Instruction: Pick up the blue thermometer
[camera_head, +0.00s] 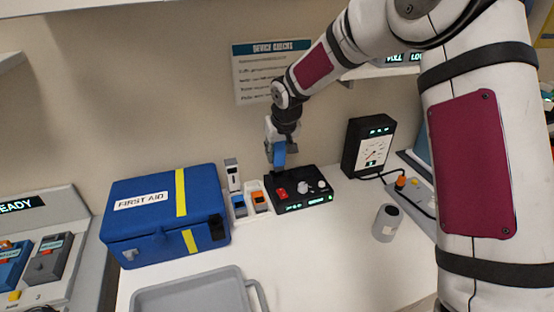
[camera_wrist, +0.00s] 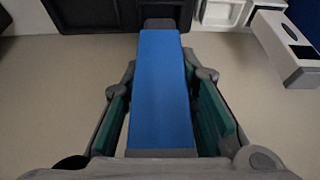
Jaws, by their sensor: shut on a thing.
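The blue thermometer (camera_head: 279,155), a long blue body, is in my gripper (camera_head: 277,146) above the back left of the black box. In the wrist view the blue thermometer (camera_wrist: 163,85) lies lengthwise between the green-padded fingers, with grey parts at both ends. My gripper (camera_wrist: 165,120) is shut on it. In the head view its lower end is close to the black box's rear edge; I cannot tell whether they touch.
A black box (camera_head: 315,206) with a red button and knobs stands below. Left of it are small blue (camera_head: 239,206) and orange (camera_head: 259,200) devices, a white device (camera_head: 232,174) and a blue first aid case (camera_head: 150,222). A grey tray (camera_head: 190,291) lies in front. Table on the right is partly clear.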

